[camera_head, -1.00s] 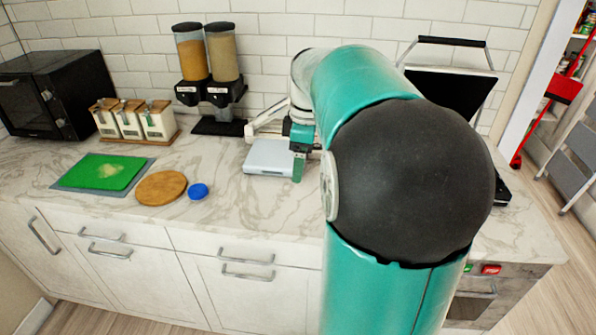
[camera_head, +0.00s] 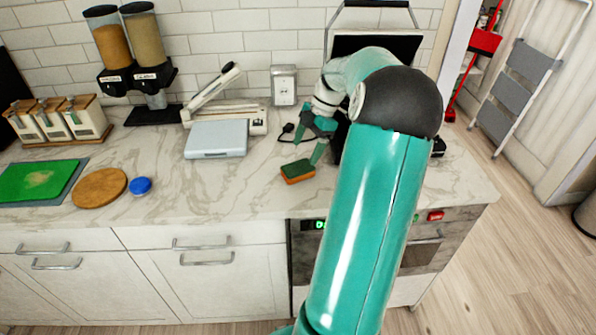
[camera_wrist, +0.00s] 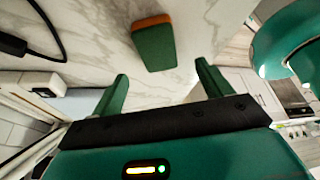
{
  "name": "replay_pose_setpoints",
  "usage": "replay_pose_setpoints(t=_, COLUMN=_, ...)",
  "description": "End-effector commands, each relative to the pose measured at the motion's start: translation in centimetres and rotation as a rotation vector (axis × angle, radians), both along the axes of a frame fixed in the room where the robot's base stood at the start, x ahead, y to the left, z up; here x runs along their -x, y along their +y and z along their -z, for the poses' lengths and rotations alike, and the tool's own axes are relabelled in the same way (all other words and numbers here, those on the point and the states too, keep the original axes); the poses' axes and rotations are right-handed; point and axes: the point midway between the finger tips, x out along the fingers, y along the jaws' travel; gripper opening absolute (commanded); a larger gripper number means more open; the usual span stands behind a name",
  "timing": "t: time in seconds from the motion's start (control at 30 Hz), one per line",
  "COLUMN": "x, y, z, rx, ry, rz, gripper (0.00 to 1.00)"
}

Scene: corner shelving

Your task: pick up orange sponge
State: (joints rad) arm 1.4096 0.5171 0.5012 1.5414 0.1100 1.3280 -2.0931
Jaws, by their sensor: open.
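The orange sponge (camera_head: 298,171) lies on the marble counter, with a green top and an orange lower side. It is near the counter's front half, to the right of the grey scale-like box. In the wrist view the sponge (camera_wrist: 153,45) shows green with an orange end, beyond the fingertips and roughly between their lines. My gripper (camera_head: 311,145) is open above and just behind the sponge, fingers pointing down. In the wrist view my gripper (camera_wrist: 162,74) has both green fingers spread with nothing between them. The sponge looks apart from the fingers.
A grey flat box (camera_head: 216,139) stands left of the sponge. A black grill-like appliance (camera_head: 375,47) is behind my arm. A black cable (camera_wrist: 45,35) lies near the sponge. A blue lid (camera_head: 140,185) and round wooden board (camera_head: 99,188) lie left. Counter left of the sponge is clear.

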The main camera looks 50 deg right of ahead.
Motion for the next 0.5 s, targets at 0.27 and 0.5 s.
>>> replay_pose_setpoints(t=0.27, x=-0.4, y=0.7, z=2.4, rx=-0.001, ry=0.002, rz=0.000, gripper=0.78)
replay_pose_setpoints(t=0.5, x=-1.0, y=1.6, z=5.7, rx=-0.002, ry=0.002, rz=0.000, gripper=0.78)
